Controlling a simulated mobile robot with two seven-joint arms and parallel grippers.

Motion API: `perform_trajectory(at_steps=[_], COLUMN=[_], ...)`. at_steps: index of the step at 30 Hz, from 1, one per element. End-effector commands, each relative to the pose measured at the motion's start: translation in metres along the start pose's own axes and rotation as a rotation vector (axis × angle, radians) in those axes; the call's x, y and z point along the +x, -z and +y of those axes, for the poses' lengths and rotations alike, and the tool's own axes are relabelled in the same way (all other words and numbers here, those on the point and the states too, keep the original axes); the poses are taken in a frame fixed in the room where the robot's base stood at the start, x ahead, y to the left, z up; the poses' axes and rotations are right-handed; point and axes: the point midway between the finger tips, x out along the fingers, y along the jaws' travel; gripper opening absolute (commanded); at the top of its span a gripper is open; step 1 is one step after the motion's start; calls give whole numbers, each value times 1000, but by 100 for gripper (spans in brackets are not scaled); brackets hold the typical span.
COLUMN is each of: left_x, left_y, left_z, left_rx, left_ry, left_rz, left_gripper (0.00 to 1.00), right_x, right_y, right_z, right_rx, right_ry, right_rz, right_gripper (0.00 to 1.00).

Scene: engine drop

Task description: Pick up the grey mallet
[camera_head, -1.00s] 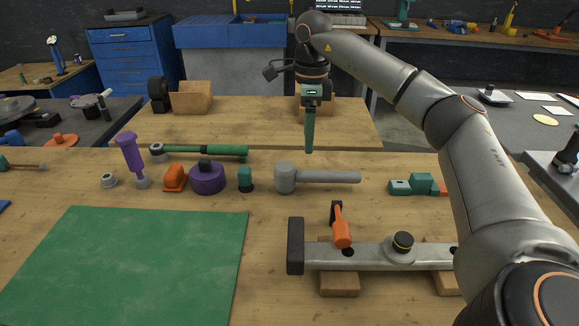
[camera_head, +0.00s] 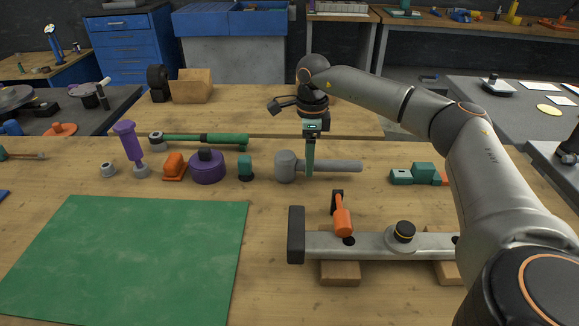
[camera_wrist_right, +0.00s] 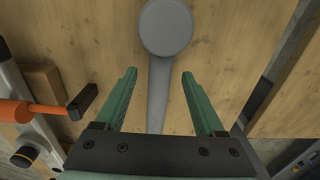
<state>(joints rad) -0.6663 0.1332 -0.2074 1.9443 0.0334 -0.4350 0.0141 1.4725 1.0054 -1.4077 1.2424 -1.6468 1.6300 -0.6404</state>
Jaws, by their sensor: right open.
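The grey mallet (camera_head: 338,166) lies flat on the wooden bench, its round head to the left and its handle to the right. My right gripper (camera_head: 310,174) points down at the handle, close to the head, and its jaws are open. In the right wrist view the mallet's head (camera_wrist_right: 166,27) lies beyond the fingertips, and the handle runs between the two green fingers of the gripper (camera_wrist_right: 159,73), with a gap on each side. How high the fingertips are above the bench is hard to tell. My left gripper is not in view.
A teal cylinder (camera_head: 245,168) and a purple round part (camera_head: 207,168) stand left of the mallet. A teal block (camera_head: 423,173) lies right. A green mat (camera_head: 130,255) covers the front left.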

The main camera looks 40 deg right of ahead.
Motion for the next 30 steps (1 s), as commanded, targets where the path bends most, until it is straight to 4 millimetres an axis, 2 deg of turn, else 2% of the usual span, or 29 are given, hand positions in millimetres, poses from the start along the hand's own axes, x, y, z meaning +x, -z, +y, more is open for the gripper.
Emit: perform_trajectory(at_steps=[4, 12, 30], left_x=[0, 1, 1], left_y=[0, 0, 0], left_z=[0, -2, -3], left_rx=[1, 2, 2], left_ry=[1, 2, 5], left_rz=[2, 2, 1], left_gripper=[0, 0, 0], right_x=[15, 16, 16], right_y=[0, 0, 0], right_z=[0, 0, 0], right_rx=[0, 1, 0], right_ry=[0, 0, 0], right_rz=[-1, -1, -1], right_gripper=[71, 69, 2])
